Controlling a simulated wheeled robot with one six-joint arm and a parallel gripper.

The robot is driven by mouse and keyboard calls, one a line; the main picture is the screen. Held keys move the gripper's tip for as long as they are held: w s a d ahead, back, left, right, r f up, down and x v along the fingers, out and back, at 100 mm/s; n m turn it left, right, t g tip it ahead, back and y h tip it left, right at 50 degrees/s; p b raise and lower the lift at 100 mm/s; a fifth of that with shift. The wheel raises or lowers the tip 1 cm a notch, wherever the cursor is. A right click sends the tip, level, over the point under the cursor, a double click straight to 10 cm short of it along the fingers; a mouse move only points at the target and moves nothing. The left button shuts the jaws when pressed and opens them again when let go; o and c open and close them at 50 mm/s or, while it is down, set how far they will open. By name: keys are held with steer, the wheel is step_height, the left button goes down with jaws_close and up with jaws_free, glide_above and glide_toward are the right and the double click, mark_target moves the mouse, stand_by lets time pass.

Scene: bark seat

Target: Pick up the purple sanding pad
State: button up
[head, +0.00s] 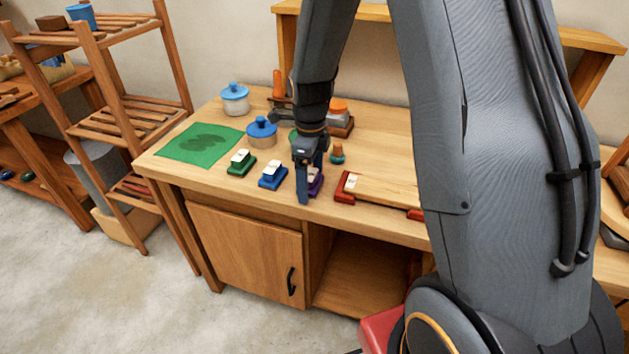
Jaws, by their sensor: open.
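The purple sanding pad (316,185) lies near the front edge of the wooden workbench (200,176). It is partly hidden behind my gripper (306,193). My gripper points down at the pad, with its fingers open. A blue sanding pad (273,176) and a green sanding pad (241,163) lie in a row to the left.
Close to the right is a red clamp (341,188) with a wooden board (385,190). A small teal-based knob (337,154) stands behind.

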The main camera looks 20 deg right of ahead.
mark_target(311, 174)
steer(key=c, duration=1.2)
steer(key=shift+r+b, duration=1.1)
steer(key=shift+r, duration=3.95)
